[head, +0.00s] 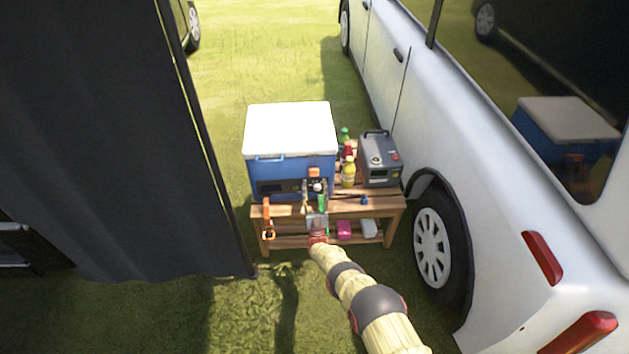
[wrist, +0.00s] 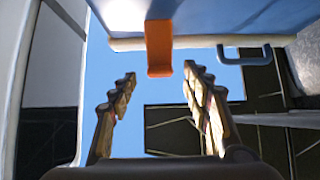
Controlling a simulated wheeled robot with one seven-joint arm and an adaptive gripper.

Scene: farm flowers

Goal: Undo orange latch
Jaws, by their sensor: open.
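The orange latch (head: 314,172) is on the front of the blue cooler box (head: 290,172), just below its white lid (head: 290,128). In the wrist view the orange latch (wrist: 158,45) hangs down over the blue front panel, and its lower end lies between my fingertips in the picture. My gripper (head: 313,194) is in front of the cooler, just below the latch. In the wrist view my gripper (wrist: 159,71) is open with nothing between its fingers. I cannot tell whether either finger touches the latch.
The cooler stands on a wooden table (head: 385,207) with bottles (head: 348,174) and a grey power box (head: 380,160) at right. An orange tool (head: 267,218) hangs at the table's left front. A white van (head: 480,190) is close at right, a dark curtain (head: 100,130) at left.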

